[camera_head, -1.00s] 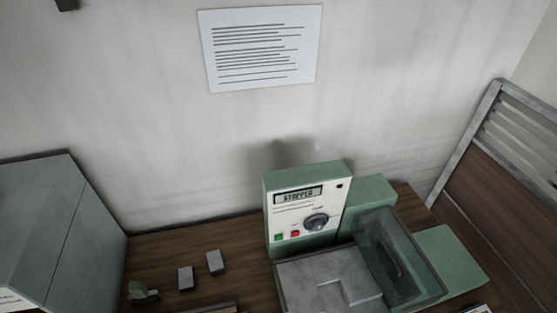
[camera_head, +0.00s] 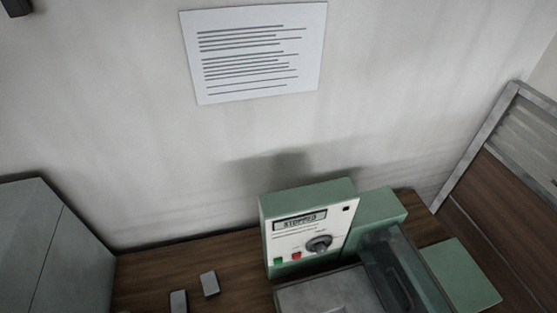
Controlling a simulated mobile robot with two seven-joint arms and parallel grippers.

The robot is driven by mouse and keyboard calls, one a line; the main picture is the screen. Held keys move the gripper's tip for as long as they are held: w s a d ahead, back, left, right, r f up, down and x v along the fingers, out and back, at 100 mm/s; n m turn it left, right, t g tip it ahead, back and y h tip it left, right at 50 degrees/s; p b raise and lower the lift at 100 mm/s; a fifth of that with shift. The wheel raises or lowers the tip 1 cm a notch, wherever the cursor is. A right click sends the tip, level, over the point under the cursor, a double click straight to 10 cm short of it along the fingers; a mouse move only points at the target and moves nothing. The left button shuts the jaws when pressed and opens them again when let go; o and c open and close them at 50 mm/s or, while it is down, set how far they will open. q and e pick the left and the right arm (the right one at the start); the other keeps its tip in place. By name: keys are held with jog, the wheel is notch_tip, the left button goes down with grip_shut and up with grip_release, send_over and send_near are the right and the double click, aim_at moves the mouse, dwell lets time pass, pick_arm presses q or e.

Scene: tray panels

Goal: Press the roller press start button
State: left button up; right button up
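The roller press (camera_head: 384,208) is a green machine on the wooden bench, at the lower middle right of the head view. Its upright control panel (camera_head: 290,238) has a display (camera_head: 299,221) that reads "STOPPED". Below it are a green button (camera_head: 278,261), a red button (camera_head: 297,256) and a dark round knob (camera_head: 319,243). A grey plate (camera_head: 318,292) and a dark clear cover (camera_head: 398,277) lie in front, cut off by the lower edge. Neither of my grippers is in view.
Two small grey blocks (camera_head: 209,284) lie on the bench (camera_head: 150,273) left of the press. A large grey box (camera_head: 52,250) stands at the left. A printed sheet (camera_head: 255,50) hangs on the wall. A metal-framed panel (camera_head: 520,180) stands at the right.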

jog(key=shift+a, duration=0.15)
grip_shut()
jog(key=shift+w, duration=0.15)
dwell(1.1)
